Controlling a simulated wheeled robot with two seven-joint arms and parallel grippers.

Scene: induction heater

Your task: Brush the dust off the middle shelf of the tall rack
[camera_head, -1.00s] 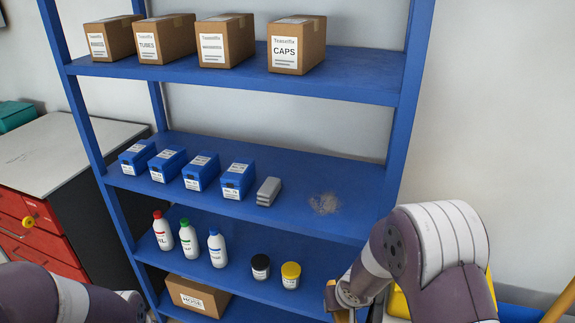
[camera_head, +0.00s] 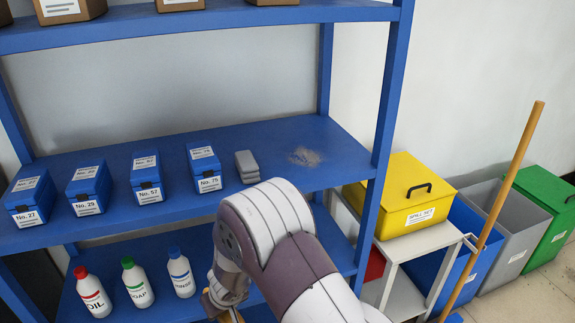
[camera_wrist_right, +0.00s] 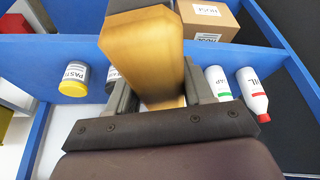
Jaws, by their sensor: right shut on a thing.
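The tall blue rack has a middle shelf (camera_head: 262,138) with a grey-brown dust patch (camera_head: 306,157) on its right part. My right gripper (camera_head: 212,302) is low in front of the rack, below the middle shelf and its dust, partly hidden by my arm. In the right wrist view my right gripper (camera_wrist_right: 157,95) is shut on a wooden-handled brush (camera_wrist_right: 150,62), whose far end is dark. The bristles cannot be made out. My left gripper is not in view.
Several blue boxes (camera_head: 137,178) and a grey stack (camera_head: 246,166) stand left of the dust. Bottles (camera_head: 136,282) stand on the shelf below. A rack post (camera_head: 386,110), a yellow spill kit (camera_head: 405,192), a wooden pole (camera_head: 500,185) and bins (camera_head: 520,228) are to the right.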

